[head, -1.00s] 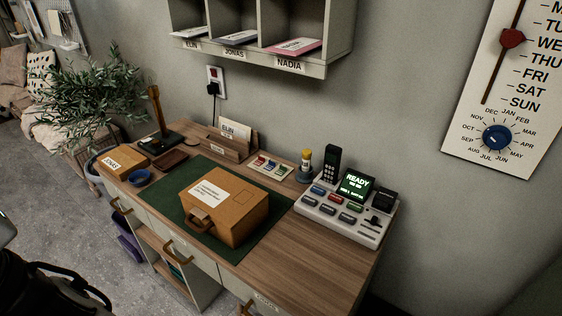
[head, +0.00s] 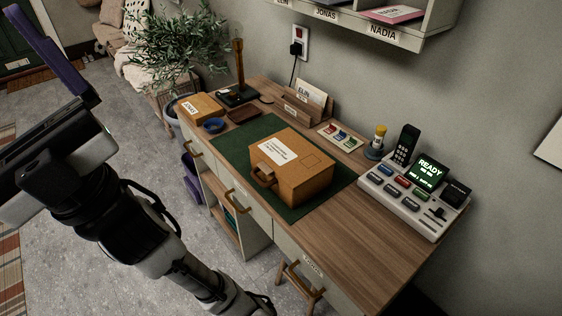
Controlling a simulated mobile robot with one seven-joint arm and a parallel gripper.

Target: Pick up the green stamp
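A small white tray (head: 357,148) lies at the back of the desk, behind the brown case. Small red, green and blue pieces sit in it. The green one is too small in the head view to tell whether it is a stamp. My gripper (head: 55,60) is at the far left, well apart from the desk, over the floor. A purple finger-like part shows on it, but the fingertips are not both clear. I cannot tell if it is open, and I see nothing held in it.
A brown case (head: 305,185) lies on a green mat (head: 230,148). A console (head: 415,205) with a lit READY screen stands at right, beside a dark handset (head: 404,146) and a yellow-topped item (head: 379,137). The desk's front right (head: 370,245) is clear. Shelves hang above.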

